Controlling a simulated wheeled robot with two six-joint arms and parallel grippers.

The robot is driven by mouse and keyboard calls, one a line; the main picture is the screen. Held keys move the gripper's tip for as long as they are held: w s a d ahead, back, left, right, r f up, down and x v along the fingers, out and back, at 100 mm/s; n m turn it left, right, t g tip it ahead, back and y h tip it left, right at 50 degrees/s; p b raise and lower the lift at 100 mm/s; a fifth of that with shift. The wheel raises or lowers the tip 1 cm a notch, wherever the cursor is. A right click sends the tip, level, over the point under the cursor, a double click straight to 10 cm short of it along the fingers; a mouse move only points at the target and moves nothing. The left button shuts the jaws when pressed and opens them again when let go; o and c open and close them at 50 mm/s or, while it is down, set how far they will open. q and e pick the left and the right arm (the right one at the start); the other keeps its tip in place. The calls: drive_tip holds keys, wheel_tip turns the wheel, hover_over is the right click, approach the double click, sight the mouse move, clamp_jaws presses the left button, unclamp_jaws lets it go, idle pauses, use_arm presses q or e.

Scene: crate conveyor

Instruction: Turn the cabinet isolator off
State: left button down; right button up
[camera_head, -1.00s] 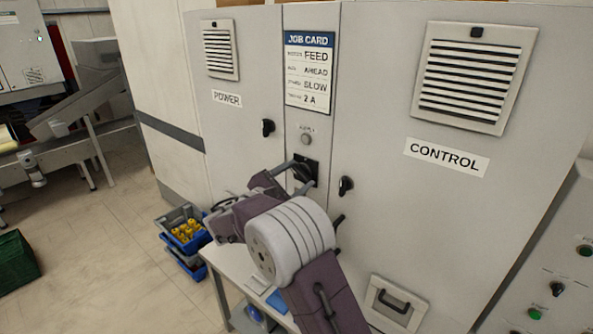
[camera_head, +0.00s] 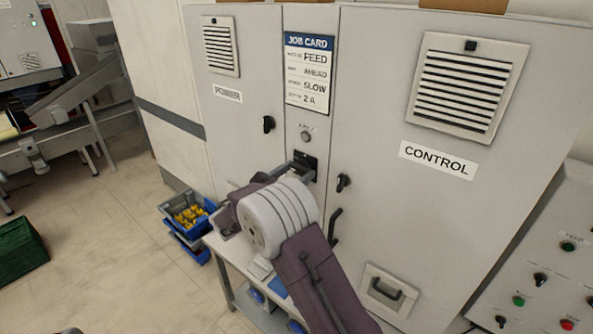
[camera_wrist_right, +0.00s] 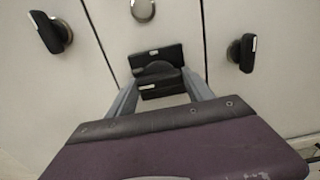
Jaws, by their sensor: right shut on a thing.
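The cabinet isolator is a black rotary switch on a dark plate (camera_head: 309,160) in the narrow middle panel, below a small round lamp. In the right wrist view its plate (camera_wrist_right: 157,57) sits behind the black handle (camera_wrist_right: 162,87), which lies roughly level across the picture. My right gripper (camera_head: 300,167) is shut on the handle, with one grey finger at each side of it in the wrist view (camera_wrist_right: 163,92). My wrist and forearm hide part of the panel in the head view. My left gripper is not in view.
Black door handles flank the isolator, one on the POWER door (camera_head: 268,124) and one on the CONTROL door (camera_head: 343,183). A job card (camera_head: 309,72) hangs above. A small white table (camera_head: 222,247) stands below, near blue crates (camera_head: 193,250). A button panel (camera_head: 545,270) is at the right.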

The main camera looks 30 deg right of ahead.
idle(0.3)
drive_tip(key=o, duration=1.4)
drive_tip(key=shift+c, duration=0.2)
drive_tip(key=shift+a, duration=0.2)
drive_tip(key=b+v, duration=0.3)
drive_tip(key=v, duration=0.5)
drive_tip(key=shift+s+a, duration=0.25)
drive_tip(key=shift+a, duration=0.05)
